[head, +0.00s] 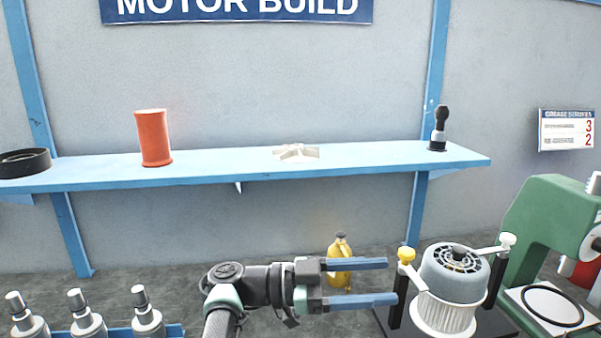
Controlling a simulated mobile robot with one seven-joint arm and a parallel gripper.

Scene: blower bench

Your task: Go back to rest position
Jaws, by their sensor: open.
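My gripper (358,282) is in the lower middle of the head view, with its two blue fingers pointing right. The fingers are wide apart and nothing is between them that they hold. A yellow bottle (341,262) shows behind the upper finger. The blower motor (455,275), a grey cap over a white finned wheel, sits in a black stand to the right of the fingertips. A clamp with a yellow knob (406,256) and one with a white knob (507,240) flank it.
A blue shelf (220,165) carries a black ring (25,161), a red cylinder (153,138), a white finned part (297,152) and a black-handled tool (439,128). A green press (550,225) stands at right. Several metal-topped fixtures (87,315) stand at lower left.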

